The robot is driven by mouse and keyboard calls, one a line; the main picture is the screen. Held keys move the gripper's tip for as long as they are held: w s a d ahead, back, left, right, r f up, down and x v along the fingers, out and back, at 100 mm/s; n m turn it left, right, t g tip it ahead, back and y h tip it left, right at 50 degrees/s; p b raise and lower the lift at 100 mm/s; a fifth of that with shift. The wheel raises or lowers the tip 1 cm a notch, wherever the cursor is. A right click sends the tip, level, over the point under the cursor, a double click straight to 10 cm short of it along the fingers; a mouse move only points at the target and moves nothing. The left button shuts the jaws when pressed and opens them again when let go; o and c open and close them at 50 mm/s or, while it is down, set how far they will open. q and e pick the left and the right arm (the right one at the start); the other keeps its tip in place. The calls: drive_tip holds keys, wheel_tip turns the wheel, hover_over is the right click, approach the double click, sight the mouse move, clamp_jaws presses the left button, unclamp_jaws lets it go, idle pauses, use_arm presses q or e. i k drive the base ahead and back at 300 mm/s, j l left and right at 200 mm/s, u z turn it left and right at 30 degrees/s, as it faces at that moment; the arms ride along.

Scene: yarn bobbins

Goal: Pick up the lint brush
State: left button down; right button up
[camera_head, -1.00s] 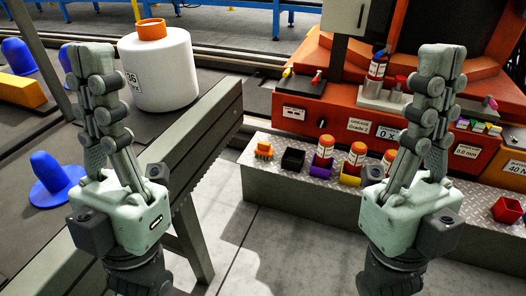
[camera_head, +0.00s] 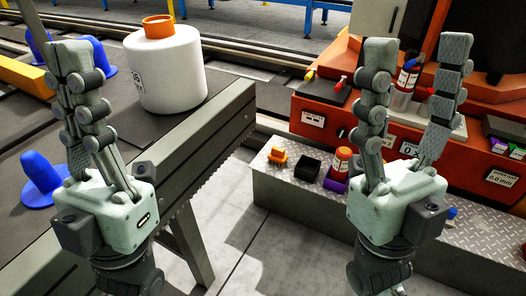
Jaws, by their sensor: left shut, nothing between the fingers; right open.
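A small orange block with what look like bristles, apparently the lint brush (camera_head: 277,156), sits on the metal tread-plate step (camera_head: 262,185) between my two grippers in the picture. It is small in view, so its details are hard to tell. My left gripper (camera_head: 68,48) is shut and empty, raised in front of the dark table at left. My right gripper (camera_head: 418,50) is open and empty, fingers pointing up, in front of the orange machine. It is apart from the brush, to its right, and hides part of the step.
A black box (camera_head: 307,167) and a purple holder with an orange-capped bottle (camera_head: 341,160) stand right of the brush. The orange machine (camera_head: 325,118) rises behind the step.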

sight(277, 156)
drive_tip(key=i+l+u, duration=0.15)
drive_tip(key=l+u, duration=0.55)
drive_tip(key=l, duration=0.15)
drive_tip(key=i+l, duration=0.1)
drive_tip(key=i, duration=0.2)
drive_tip(key=i+l, duration=0.1)
drive_tip(key=i, duration=0.15)
